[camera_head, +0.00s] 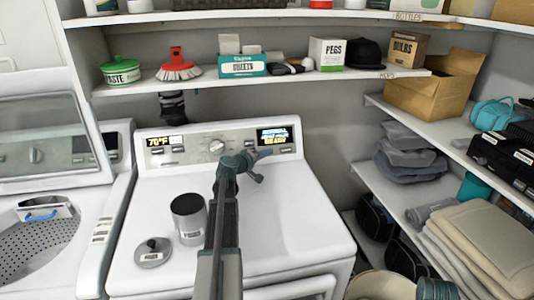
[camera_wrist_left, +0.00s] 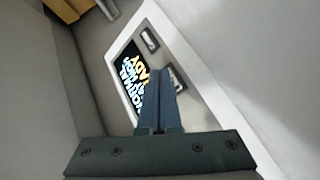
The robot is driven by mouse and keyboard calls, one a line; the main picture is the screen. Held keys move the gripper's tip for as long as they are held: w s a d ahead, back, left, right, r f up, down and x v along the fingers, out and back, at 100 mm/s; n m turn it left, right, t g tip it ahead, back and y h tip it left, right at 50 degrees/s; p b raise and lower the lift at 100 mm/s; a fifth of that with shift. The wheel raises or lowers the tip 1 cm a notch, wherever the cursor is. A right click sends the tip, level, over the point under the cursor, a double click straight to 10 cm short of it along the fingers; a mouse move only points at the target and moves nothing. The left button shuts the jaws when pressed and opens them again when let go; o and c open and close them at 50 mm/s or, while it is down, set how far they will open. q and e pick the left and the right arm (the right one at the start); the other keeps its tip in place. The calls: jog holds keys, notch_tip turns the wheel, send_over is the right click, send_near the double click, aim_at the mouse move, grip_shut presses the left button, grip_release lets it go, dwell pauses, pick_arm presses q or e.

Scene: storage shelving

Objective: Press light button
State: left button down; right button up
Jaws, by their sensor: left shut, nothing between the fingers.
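The white dryer-like machine (camera_head: 290,205) has a grey control panel (camera_head: 190,146) with a round knob, two lit displays and several small buttons. The right display (camera_head: 280,136) also shows in the left wrist view (camera_wrist_left: 133,80). Two buttons lie beside it there: one at the far end (camera_wrist_left: 149,40) and one nearer (camera_wrist_left: 175,77), partly hidden behind my fingers. My left gripper (camera_head: 265,154) is shut and empty, its tips at the panel just below the right display. It also shows in the left wrist view (camera_wrist_left: 160,72). I cannot tell contact or read the button labels.
A grey canister (camera_head: 188,222) and a round lid (camera_head: 152,252) stand on the machine top, left of my arm. A shelf (camera_head: 300,76) with boxes and a brush hangs above the panel. Side shelves (camera_head: 400,185) hold folded cloths at the right. A washer with raised lid stands left.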

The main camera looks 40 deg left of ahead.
pick_arm(q)
jog(key=shift+s+d+r+p, duration=0.55)
jog(key=shift+s+d, duration=0.2)
jog(key=shift+d, duration=0.15)
jog(key=shift+s+d+r+p, duration=0.55)
jog(key=shift+s+d, duration=0.2)
jog(key=shift+d, duration=0.15)
